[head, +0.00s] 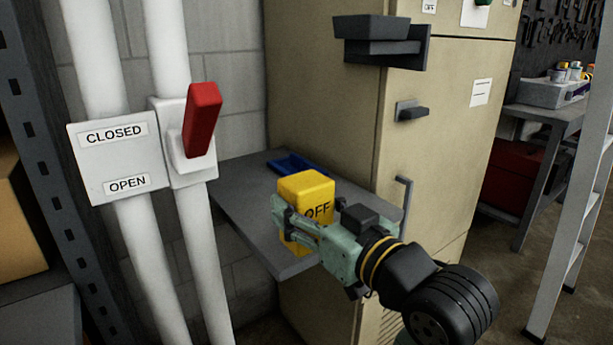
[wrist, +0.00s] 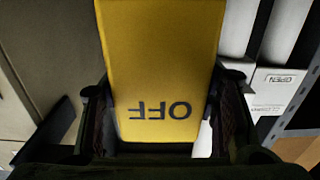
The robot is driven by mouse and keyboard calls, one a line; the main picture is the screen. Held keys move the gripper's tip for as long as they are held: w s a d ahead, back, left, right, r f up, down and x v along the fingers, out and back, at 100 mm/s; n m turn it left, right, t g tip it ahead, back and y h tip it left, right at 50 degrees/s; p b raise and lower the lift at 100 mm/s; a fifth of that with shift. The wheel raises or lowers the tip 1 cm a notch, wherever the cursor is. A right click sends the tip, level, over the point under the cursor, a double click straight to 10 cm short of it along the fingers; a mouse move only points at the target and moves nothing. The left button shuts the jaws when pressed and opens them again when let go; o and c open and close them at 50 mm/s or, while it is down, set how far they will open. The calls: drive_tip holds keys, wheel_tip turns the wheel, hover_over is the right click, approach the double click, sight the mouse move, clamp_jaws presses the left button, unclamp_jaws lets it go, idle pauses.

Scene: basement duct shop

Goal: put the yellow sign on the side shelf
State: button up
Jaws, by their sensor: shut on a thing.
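The yellow sign (head: 306,186) is a block with "OFF" in dark letters. My gripper (head: 300,222) is shut on it, with a finger across its near side in the head view. In the wrist view the yellow sign (wrist: 160,65) fills the middle between the two fingers (wrist: 160,125), its letters upside down. The side shelf (head: 245,205) is a grey slab beside the beige cabinet. The sign appears over the shelf's front part; its lower end overlaps the shelf's front edge in the picture. I cannot tell whether it touches the shelf.
A blue tray (head: 297,165) lies at the back of the shelf. A red lever (head: 202,120) on a white pipe and a "CLOSED/OPEN" plate (head: 118,158) stand left. The beige cabinet (head: 325,105) with a handle (head: 403,195) is close on the right. The shelf's left part is bare.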

drive_tip(key=w+f, duration=0.1)
drive_tip(key=w, duration=0.2)
drive_tip(key=w+f+p, duration=0.1)
drive_tip(key=w, duration=0.3)
drive_tip(key=w+f, duration=0.1)
drive_tip(key=w, duration=0.2)
drive_tip(key=shift+w+d+f, duration=0.2)
drive_tip(key=shift+f, duration=0.55)
drive_tip(key=shift+f, duration=0.25)
drive_tip(key=o, duration=1.2)
drive_tip(key=shift+r, duration=0.1)
